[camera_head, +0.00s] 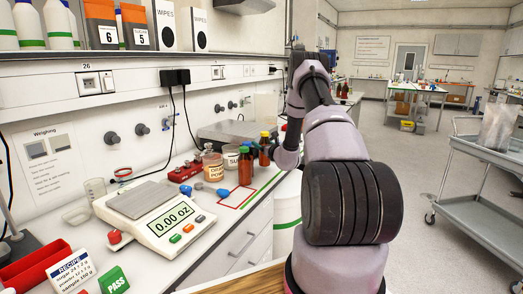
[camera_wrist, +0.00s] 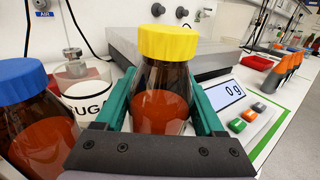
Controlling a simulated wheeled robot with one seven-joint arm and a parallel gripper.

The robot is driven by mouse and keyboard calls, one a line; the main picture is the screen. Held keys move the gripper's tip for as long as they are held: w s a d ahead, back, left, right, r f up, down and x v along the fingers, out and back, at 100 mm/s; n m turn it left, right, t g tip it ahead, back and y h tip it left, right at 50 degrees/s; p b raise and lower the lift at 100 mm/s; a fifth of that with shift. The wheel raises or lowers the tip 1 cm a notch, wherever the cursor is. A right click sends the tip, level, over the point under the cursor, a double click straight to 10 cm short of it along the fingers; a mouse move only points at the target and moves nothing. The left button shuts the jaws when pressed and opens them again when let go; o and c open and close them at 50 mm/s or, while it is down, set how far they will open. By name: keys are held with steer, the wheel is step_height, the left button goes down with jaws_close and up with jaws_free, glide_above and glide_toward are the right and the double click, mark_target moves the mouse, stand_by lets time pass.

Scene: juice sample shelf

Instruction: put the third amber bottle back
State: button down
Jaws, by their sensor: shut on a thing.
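My gripper (camera_wrist: 162,103) is shut on an amber bottle with a yellow cap (camera_wrist: 160,94), with one green finger on each side of it. The bottle is upright and holds red-brown liquid. In the head view this held bottle (camera_head: 265,152) shows beside my arm, and the fingers are mostly hidden. A second amber bottle with a blue cap (camera_wrist: 36,118) stands close at the left in the wrist view. An amber bottle (camera_head: 246,168) also stands left of the held one in the head view. Whether the held bottle touches the bench I cannot tell.
A sugar jar (camera_wrist: 80,85) stands behind the bottles. A scale (camera_head: 155,214) reading 0.00 oz is at the left, and another scale (camera_wrist: 235,97) reading 0 g is behind the gripper.

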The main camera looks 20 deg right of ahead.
steer(key=shift+f, duration=1.15)
steer(key=shift+f, duration=0.2)
jaws_free()
